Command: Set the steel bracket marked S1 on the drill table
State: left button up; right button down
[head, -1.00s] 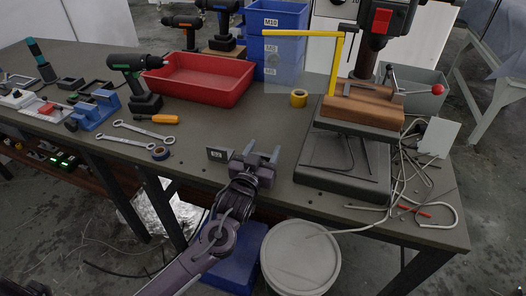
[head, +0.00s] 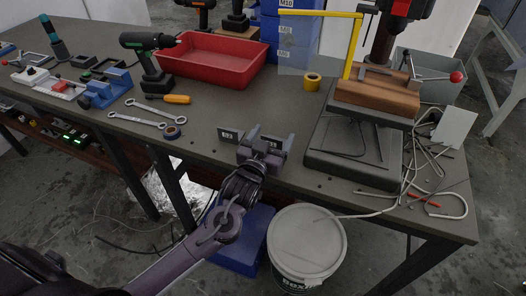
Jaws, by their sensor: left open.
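A small dark bracket (head: 228,136) with a pale label stands near the front edge of the workbench; I cannot read the label surely. My left gripper (head: 272,139) is open and empty just right of the bracket, its fingers pointing away over the bench. The near finger seems close to the bracket's right side; I cannot tell whether they touch. The drill press stands at the right, with its drill table (head: 372,117) under a brown wooden block (head: 378,96). The block covers much of the table top. My right gripper is not in view.
A yellow clamp-like frame (head: 352,48) rises at the drill table's left, with a yellow tape roll (head: 312,82) nearby. A red tray (head: 212,58), spanners (head: 150,114) and an orange screwdriver (head: 170,98) lie left. Cables (head: 425,165) clutter the right. A lidded bucket (head: 305,245) stands below.

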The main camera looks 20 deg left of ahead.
pick_arm(q)
jog(key=s, duration=1)
jog(key=shift+s+a, duration=0.2)
jog(key=shift+s, duration=0.1)
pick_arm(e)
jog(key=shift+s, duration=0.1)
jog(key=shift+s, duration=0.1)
